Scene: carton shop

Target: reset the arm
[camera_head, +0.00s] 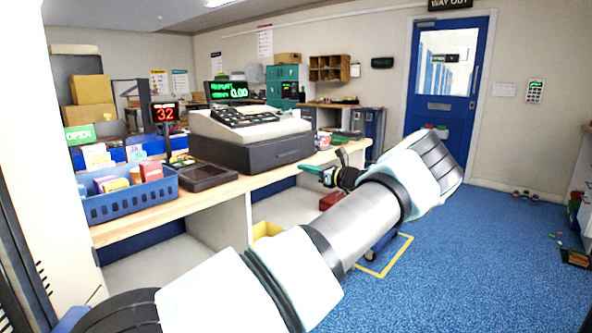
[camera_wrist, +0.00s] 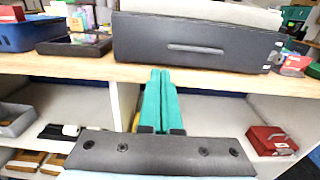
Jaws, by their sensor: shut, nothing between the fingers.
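My arm reaches from the lower left across the front of the counter in the head view. My gripper (camera_head: 316,169) is beside the counter's front edge, near the register's right end. In the wrist view, the two green fingers of my gripper (camera_wrist: 160,76) lie together, shut with nothing between them. They point toward the counter edge below the drawer of the cash register (camera_wrist: 195,45). The cash register also shows in the head view (camera_head: 279,152). I cannot tell whether the fingertips touch the counter edge.
The wooden counter (camera_head: 213,205) carries a blue basket (camera_head: 131,203) of small boxes and a dark tray (camera_head: 206,177). Open shelves lie under it, with a red box (camera_wrist: 271,140). The blue floor (camera_head: 480,260) on the right is mostly clear up to the blue door (camera_head: 437,110).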

